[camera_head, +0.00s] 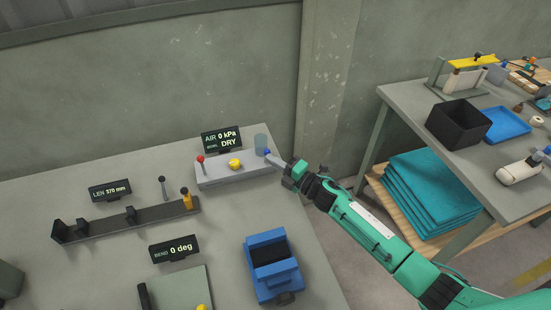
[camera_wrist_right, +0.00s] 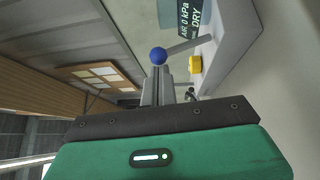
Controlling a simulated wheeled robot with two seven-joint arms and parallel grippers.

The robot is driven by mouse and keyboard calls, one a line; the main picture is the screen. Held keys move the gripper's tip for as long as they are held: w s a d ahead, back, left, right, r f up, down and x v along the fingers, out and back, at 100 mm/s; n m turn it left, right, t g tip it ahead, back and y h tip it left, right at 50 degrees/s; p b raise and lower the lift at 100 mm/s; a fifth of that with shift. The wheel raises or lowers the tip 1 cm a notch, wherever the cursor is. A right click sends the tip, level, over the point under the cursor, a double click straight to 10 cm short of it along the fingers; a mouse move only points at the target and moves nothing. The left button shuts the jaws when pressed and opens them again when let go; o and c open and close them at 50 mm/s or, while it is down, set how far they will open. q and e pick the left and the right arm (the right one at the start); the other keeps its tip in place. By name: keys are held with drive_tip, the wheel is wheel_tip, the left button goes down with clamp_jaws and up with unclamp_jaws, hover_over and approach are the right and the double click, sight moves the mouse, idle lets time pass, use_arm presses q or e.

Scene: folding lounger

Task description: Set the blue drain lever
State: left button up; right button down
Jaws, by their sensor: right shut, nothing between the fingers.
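The blue drain lever has a round blue knob (camera_head: 267,152) at the right end of a light grey panel block (camera_head: 222,177) on the bench. In the right wrist view the blue knob (camera_wrist_right: 159,56) sits on a grey rod that runs right to the block. My right gripper (camera_head: 271,159) reaches in from the right and is shut and empty. Its fingertips (camera_wrist_right: 158,78) are right at the knob in the wrist view; I cannot tell whether they touch it. My left gripper is not in view.
The block also carries a red-knobbed lever (camera_head: 201,158), a yellow knob (camera_head: 235,163) and a clear cylinder (camera_head: 261,142). A display behind (camera_head: 222,139) reads AIR 0 kPa and DRY. A blue vise-like device (camera_head: 271,266) stands nearer. A side table (camera_head: 410,97) stands right.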

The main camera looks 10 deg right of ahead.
drive_tip(key=shift+w+a+r+m+p, duration=0.1)
drive_tip(key=shift+w+r+m+p, duration=0.2)
drive_tip(key=shift+w+r+p, duration=0.5)
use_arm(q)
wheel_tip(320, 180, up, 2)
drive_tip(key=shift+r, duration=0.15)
use_arm(e)
drive_tip(key=shift+w+a, duration=0.1)
drive_tip(key=shift+w, duration=0.25)
drive_tip(key=shift+s, duration=0.1)
